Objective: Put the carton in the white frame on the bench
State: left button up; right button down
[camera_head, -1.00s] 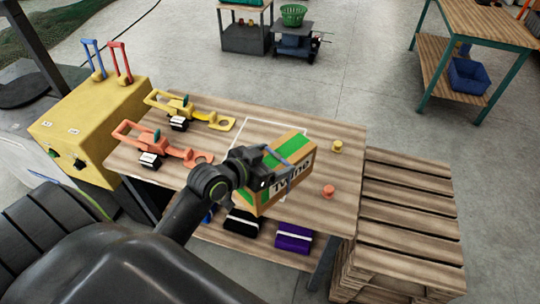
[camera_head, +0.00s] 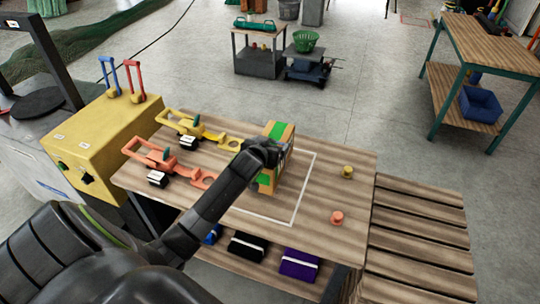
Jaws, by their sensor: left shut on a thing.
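The carton (camera_head: 278,130), brown with green patches, is above the wooden bench (camera_head: 345,190). My left gripper (camera_head: 268,151) is shut on it, and the wrist hides its middle. The white frame (camera_head: 305,188) is a thin outline on the bench top; its right and front lines show clear of the carton. The carton covers part of the frame's left and back side in the picture. I cannot tell whether its underside touches the bench. My right gripper is not in view.
A yellow tool (camera_head: 196,129) and an orange tool (camera_head: 165,160) lie on the bench's left. A yellow knob (camera_head: 347,172) and an orange knob (camera_head: 337,217) stand to the right of the frame. A yellow box (camera_head: 100,145) stands left; slatted pallets (camera_head: 420,230) stand right.

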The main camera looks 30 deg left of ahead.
pick_arm(q)
jog(key=shift+f, duration=1.85)
jog(key=o, duration=2)
jog(key=shift+c, duration=0.2)
jog(key=shift+s, duration=0.15)
jog(key=v, duration=1.1)
jog(key=shift+s+d, duration=0.15)
jog(key=shift+s, duration=0.25)
